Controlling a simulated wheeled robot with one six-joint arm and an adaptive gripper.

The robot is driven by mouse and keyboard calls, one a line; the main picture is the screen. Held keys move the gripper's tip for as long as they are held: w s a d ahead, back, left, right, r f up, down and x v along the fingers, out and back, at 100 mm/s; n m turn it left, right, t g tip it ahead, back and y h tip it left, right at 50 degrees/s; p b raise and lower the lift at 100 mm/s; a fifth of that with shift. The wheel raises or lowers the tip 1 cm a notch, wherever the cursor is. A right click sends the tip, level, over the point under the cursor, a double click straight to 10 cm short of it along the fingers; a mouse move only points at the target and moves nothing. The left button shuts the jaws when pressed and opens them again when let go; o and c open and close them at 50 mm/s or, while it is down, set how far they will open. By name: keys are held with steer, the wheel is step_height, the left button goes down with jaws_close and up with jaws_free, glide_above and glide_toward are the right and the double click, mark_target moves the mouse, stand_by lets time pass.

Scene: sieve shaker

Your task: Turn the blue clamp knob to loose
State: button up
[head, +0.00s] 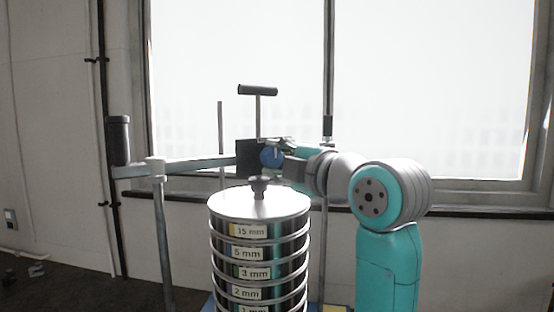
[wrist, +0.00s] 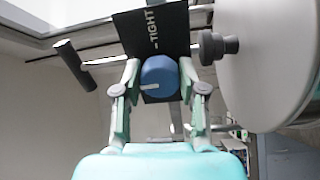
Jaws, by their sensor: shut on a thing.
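The blue clamp knob (wrist: 160,77) sits on a dark plate (wrist: 148,30) that bears the word TIGHT and a short white mark. A white pointer line shows on the lower left part of the knob's face. My gripper (wrist: 158,88) has a finger on each side of the knob and is shut on it. In the head view the knob (head: 271,156) shows just left of my gripper (head: 278,150), above and behind the sieve stack. Part of the plate's lettering is hidden behind the knob and fingers.
The sieve stack (head: 260,205) with labelled rings and a black lid knob (head: 259,187) stands close below my gripper. A black T-handle (head: 258,91) rises above the clamp. A grey arm (head: 195,163) runs left to a post. A window is behind.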

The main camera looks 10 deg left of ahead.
steer(key=o, duration=1.1)
steer(key=shift+o, duration=0.2)
steer(key=v, duration=1.2)
